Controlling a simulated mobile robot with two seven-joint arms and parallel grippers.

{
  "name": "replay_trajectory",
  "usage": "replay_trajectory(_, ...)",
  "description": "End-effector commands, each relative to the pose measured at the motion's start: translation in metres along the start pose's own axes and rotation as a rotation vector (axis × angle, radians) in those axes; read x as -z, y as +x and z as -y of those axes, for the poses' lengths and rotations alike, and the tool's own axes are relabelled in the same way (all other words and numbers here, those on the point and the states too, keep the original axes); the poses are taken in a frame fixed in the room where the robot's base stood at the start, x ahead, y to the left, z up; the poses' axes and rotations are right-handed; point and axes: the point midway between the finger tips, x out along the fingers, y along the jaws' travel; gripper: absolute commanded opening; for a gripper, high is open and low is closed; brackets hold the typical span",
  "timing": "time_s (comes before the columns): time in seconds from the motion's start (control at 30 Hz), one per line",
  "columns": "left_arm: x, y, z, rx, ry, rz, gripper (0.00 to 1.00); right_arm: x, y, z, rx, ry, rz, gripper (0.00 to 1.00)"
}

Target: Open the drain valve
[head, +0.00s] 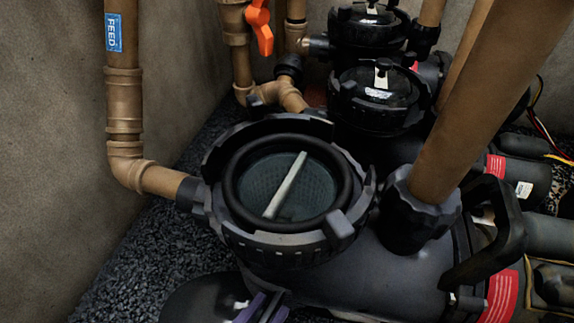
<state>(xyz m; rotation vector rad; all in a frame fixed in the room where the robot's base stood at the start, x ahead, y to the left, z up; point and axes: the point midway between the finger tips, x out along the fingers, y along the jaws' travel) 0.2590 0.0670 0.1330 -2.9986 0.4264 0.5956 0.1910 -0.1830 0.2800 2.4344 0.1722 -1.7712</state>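An orange valve handle (260,27) sits on the brown pipework at the top centre, partly cut off by the frame's top edge. It hangs downward at a slight slant. No label marks it as the drain valve, and its valve body is hard to make out. My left gripper (262,309) shows only as purple-grey fingertips at the bottom edge, in front of the near pump. It is far from the orange handle, and I cannot tell how far apart its fingers are. My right gripper is not in view.
A large black pump with a round strainer lid (285,190) fills the middle. Two smaller pump lids stand behind it. A brown pipe with a blue FEED label (114,32) runs down the left wall. A thick slanted pipe (480,100) blocks the right. Dark gravel (150,255) lies open at lower left.

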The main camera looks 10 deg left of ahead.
Motion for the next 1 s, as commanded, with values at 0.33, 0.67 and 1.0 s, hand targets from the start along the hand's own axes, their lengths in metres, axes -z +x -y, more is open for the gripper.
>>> replay_trajectory(0.33,0.003,-0.068,0.000,-0.001,0.001,0.006,0.30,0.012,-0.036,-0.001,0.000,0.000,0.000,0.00)
replay_trajectory(0.67,0.000,-0.095,0.000,0.000,0.000,0.003,0.30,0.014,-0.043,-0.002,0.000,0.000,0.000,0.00)
replay_trajectory(1.0,0.003,-0.089,0.001,-0.011,0.000,0.018,0.47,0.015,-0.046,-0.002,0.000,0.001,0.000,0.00)
